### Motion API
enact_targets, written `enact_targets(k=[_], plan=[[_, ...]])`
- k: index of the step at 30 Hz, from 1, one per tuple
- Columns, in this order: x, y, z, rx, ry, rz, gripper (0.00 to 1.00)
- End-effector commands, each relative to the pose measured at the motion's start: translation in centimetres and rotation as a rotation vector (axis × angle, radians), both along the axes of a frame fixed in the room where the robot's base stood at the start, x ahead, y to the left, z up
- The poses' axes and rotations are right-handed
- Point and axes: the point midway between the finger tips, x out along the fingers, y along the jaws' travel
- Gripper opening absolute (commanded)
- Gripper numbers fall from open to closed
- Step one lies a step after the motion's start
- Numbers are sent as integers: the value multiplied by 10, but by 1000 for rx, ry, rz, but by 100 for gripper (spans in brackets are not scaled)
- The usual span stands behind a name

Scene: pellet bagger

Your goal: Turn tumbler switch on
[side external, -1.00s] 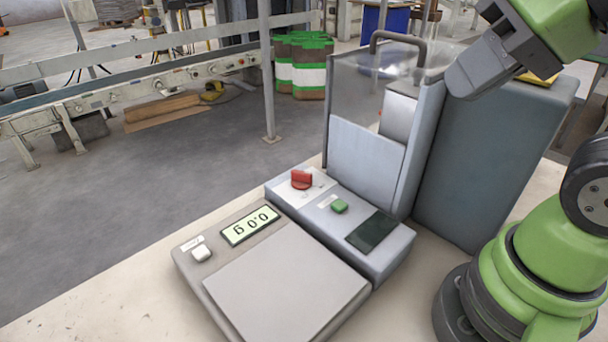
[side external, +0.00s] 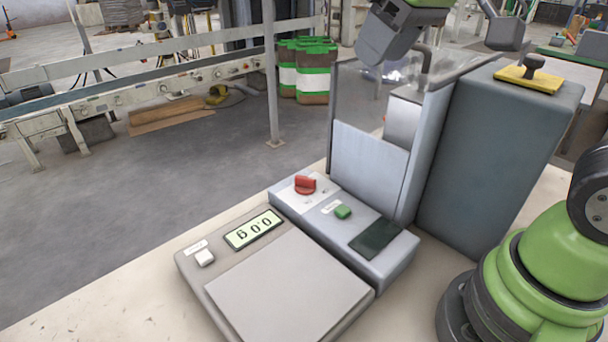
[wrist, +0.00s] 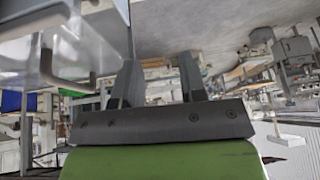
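The red rotary switch (side external: 305,185), which I take to be the tumbler switch, sits on a white plate on the grey control panel (side external: 385,268). A green button (side external: 343,212) and a dark screen (side external: 375,240) are on the same panel. My gripper (side external: 378,45) is high above the machine, at the top of the side view, well apart from the switch. In the wrist view, its two fingers (wrist: 160,68) stand apart with nothing between them. The red switch cannot be made out in the wrist view.
A clear-walled hopper with a dark handle (side external: 425,58) rises behind the panel. A scale (side external: 290,285) reading 0.0 g lies in front. Space above the panel is open.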

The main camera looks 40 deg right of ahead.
Motion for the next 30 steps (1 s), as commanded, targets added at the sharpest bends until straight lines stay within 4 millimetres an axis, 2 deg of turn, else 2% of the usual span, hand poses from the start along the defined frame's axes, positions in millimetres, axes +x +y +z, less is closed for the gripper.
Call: enact_targets(k=[1,3,5,9,14,18,26,30], plan=[[20,0,-7,-40,27,47,38],[46,-1,-17,-100,57,118,38],[68,-1,-28,-148,83,178,38],[115,-1,-64,-259,146,326,38],[150,0,-106,-356,204,462,38],[138,2,-144,-248,360,477,38],[130,6,-170,-178,440,488,38],[130,6,-192,-178,442,488,38]])
